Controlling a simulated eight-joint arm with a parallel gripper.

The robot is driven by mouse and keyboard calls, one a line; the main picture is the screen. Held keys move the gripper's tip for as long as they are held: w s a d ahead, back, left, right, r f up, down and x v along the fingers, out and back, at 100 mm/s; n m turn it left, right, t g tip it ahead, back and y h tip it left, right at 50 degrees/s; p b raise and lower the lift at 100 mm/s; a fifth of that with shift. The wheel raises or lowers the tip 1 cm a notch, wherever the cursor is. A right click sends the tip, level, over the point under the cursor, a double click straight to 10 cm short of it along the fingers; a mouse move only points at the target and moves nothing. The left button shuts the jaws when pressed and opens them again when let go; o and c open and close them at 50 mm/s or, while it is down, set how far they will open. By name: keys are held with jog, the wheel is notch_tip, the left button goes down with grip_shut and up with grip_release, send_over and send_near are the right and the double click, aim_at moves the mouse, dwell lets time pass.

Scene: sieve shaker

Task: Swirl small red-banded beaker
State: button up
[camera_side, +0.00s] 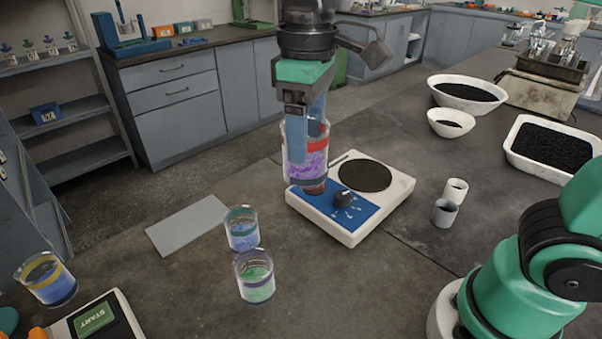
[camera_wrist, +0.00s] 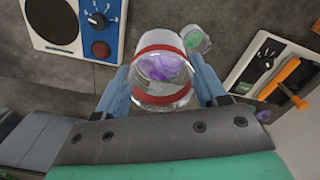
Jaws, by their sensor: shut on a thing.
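The small red-banded beaker (camera_side: 306,165) holds purple contents and hangs upright or nearly so in my gripper (camera_side: 307,145), in front of the hot plate's blue panel in the side view. My gripper's blue fingers are shut on it from both sides. In the wrist view the beaker (camera_wrist: 163,68) sits between the two fingers (camera_wrist: 165,95), its red band and purple contents visible. In the side view one finger covers part of its wall. Whether its base touches anything is hard to tell; it appears raised above the bench.
A white hot plate (camera_side: 365,190) with a black disc and knob stands behind the beaker. Beakers with a teal band (camera_side: 242,230), a purple band (camera_side: 255,276) and a yellow band (camera_side: 47,279) stand left. A grey plate (camera_side: 188,225) lies near the bench edge. Two small cups (camera_side: 445,212) stand right.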

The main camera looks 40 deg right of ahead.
notch_tip(320, 180, up, 7)
jog(key=shift+f, duration=0.15)
dwell(0.4)
jog(key=shift+s, duration=0.15)
dwell(0.3)
